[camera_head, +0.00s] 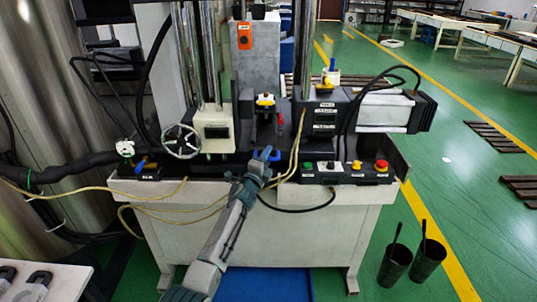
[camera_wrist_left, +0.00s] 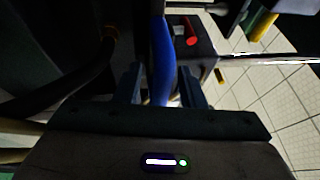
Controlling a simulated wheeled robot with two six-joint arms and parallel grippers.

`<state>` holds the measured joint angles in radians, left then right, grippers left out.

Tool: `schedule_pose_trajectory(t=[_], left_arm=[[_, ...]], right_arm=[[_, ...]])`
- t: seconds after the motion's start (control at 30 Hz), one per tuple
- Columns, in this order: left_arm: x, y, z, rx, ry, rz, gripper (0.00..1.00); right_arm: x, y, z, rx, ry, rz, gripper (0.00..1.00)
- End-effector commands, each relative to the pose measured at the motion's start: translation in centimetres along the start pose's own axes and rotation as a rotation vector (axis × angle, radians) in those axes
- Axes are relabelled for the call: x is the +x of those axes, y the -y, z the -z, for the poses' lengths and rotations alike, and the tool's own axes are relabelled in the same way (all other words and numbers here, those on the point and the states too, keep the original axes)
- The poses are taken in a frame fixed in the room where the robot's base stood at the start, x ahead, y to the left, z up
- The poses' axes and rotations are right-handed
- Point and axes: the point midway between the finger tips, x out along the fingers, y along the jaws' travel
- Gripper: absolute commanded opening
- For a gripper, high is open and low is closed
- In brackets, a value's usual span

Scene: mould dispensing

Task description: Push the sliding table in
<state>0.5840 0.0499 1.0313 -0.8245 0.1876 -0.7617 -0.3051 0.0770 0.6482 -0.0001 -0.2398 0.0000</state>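A blue handle (camera_head: 277,155) sticks out at the front middle of the machine, on the dark part between the columns. I take that dark part for the sliding table, but my gripper and the machine parts hide much of it. My left gripper (camera_head: 265,157) is at the machine's front edge, right at the blue handle. In the left wrist view the blue handle (camera_wrist_left: 161,50) runs between the two fingers of my left gripper (camera_wrist_left: 160,85). The fingers stand apart, with narrow gaps seeming to show beside the handle. My right gripper is not in view.
A handwheel (camera_head: 181,141) is left of the handle. A control panel with coloured buttons (camera_head: 345,172) is to the right. Yellow hoses (camera_head: 96,188) hang across the machine front. Two black cups (camera_head: 395,265) stand on the green floor at right.

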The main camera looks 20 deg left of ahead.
Motion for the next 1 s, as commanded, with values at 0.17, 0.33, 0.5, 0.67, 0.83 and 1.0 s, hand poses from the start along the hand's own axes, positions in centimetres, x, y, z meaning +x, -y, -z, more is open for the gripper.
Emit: schedule_pose_trajectory(t=[0.17,0.33,0.5,0.67,0.83,1.0], left_arm=[[-3.2,0.2,-0.1,0.001,0.000,-0.001,0.36],[-6.3,0.2,-0.1,0.003,-0.001,0.000,0.36],[-8.5,0.2,0.0,0.001,0.000,0.001,0.36],[-9.4,0.2,0.0,0.000,0.000,0.002,0.36],[-9.4,0.2,0.0,0.000,0.000,0.002,0.36],[-9.4,0.2,0.0,0.001,0.000,0.002,0.36]], right_arm=[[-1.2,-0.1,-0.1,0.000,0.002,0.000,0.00],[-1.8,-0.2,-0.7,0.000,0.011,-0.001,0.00],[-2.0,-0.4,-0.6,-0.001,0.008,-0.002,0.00],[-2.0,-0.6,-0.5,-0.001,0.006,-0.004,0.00],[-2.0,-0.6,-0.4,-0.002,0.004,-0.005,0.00],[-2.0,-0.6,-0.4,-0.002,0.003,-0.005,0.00]])
